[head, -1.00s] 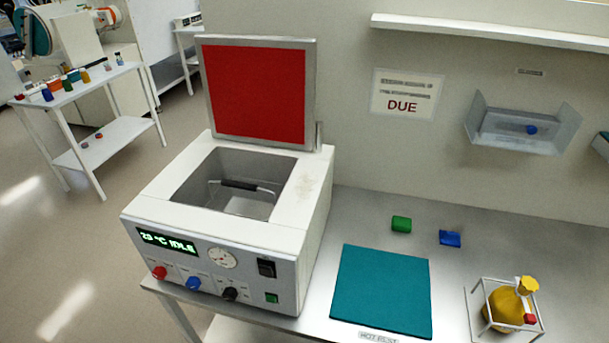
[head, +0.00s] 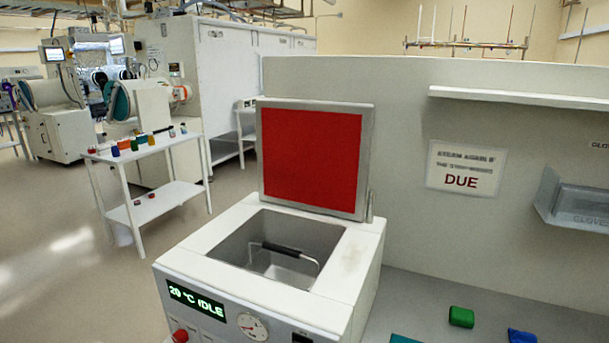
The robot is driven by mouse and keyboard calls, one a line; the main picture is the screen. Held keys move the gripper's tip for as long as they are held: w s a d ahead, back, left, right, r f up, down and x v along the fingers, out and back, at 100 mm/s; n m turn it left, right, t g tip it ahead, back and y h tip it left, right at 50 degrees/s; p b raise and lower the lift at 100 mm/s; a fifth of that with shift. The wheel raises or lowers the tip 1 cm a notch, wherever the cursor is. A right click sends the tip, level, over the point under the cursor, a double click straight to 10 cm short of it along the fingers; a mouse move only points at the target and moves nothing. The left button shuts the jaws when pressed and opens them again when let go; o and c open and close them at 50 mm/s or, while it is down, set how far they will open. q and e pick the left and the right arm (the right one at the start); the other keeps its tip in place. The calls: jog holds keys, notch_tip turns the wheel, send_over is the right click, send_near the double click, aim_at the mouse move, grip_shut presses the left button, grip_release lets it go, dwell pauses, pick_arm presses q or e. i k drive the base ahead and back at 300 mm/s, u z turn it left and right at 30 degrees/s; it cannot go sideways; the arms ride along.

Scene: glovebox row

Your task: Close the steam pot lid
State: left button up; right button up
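The steam pot (head: 215,272) is a white box on the bench in the lower middle of the head view. Its lid (head: 312,160), red inside with a grey frame, stands upright at the back edge, so the pot is open. Inside the open well is a dark-handled basket (head: 283,249). The front display (head: 196,299) reads "29 °C IDLE" or similar, above a red knob (head: 180,336) and a round gauge (head: 252,326). Neither of my grippers shows in the head view.
A green block (head: 461,317) and a blue block (head: 521,336) lie on the grey bench right of the pot. A "DUE" sign (head: 465,168) is on the wall below a shelf (head: 520,97). A white side table (head: 150,148) with small bottles stands at the left.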

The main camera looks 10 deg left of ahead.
aim_at(313, 155)
jog(key=u, duration=2.4)
jog(key=i, duration=3.65)
jog(key=z, duration=3)
jog(key=i, duration=3.05)
jog(key=z, duration=0.9)
